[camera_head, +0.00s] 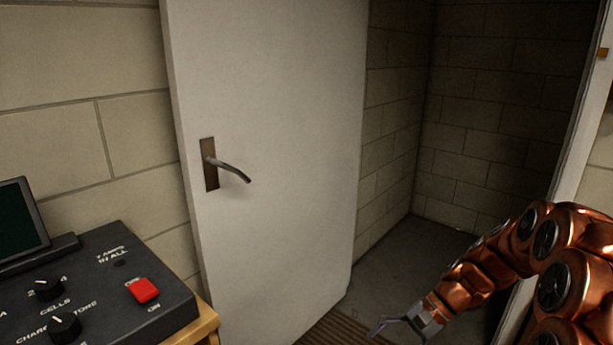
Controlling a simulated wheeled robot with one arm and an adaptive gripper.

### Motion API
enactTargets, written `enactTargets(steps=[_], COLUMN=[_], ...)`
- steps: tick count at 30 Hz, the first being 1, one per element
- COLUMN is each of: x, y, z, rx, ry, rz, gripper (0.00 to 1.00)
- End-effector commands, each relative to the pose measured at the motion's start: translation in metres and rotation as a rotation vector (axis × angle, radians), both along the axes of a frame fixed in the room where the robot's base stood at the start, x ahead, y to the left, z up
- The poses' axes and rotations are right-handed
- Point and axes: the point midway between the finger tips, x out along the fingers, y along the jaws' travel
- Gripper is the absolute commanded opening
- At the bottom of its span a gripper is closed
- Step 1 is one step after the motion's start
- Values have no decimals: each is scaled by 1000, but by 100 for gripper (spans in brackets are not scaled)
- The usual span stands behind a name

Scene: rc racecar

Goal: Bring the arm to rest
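My copper-coloured arm (560,265) reaches in from the lower right of the head view, bent and slanting down to the left. My gripper (398,328) is at its end, low in the picture, in front of the doorway floor. It is small and dark here, and part of it runs close to the bottom edge. I see nothing held in it, but I cannot tell whether its fingers are open or shut. It is apart from the white door (280,120) to its left.
The door stands open, with a bent metal handle (230,171). Behind it is a dim brick recess with bare floor (410,255). A door frame (585,120) stands at right. A dark control box (110,285) with a red switch (143,290) sits on a wooden table (205,322) at lower left.

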Motion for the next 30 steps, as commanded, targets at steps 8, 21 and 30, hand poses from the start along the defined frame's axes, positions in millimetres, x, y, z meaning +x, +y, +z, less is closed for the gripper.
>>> enactTargets(steps=[8,21,30], x=[-52,-139,-193], y=[24,32,22], z=[78,167,218], rx=[-112,-299,-430], ry=[-73,-179,-257], rz=[181,436,590], gripper=[84,84,84])
